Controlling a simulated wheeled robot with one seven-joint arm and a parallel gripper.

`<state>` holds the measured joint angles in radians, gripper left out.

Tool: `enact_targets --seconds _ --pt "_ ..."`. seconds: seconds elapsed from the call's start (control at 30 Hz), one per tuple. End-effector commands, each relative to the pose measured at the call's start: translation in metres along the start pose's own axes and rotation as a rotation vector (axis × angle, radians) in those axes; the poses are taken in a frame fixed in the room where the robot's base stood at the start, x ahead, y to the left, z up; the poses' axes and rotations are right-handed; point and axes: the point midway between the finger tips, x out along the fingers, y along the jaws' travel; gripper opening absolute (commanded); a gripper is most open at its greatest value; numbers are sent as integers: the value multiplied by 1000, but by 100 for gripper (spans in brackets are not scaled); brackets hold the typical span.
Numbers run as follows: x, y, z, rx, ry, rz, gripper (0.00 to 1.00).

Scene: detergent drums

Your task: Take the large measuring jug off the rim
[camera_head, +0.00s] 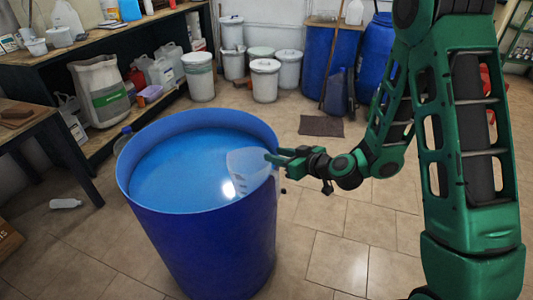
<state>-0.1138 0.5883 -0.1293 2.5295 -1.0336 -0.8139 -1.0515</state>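A large translucent measuring jug (247,167) is at the right inner side of the open blue drum (205,240), against its rim. Dark graduation marks show low on its side. The drum holds blue liquid (185,170). My gripper (272,157) comes in from the right, just over the rim, with its fingers at the jug's right edge, where a handle could be. The fingers overlap the jug in this view. I cannot tell whether they are closed on it, and the jug's handle is hidden or too small to make out.
Two blue drums (325,70) and a mop handle stand at the back. White buckets (265,80) line the back wall. A bench (65,45) with containers is at left, a smaller table nearer. A white bottle (66,203) lies on the floor. Tiled floor right of the drum is clear.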

Motion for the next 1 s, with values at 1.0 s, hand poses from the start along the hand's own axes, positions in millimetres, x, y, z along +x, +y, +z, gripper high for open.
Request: enact_targets --seconds 1.0 --pt "81 1 0 0 -1 1 16"
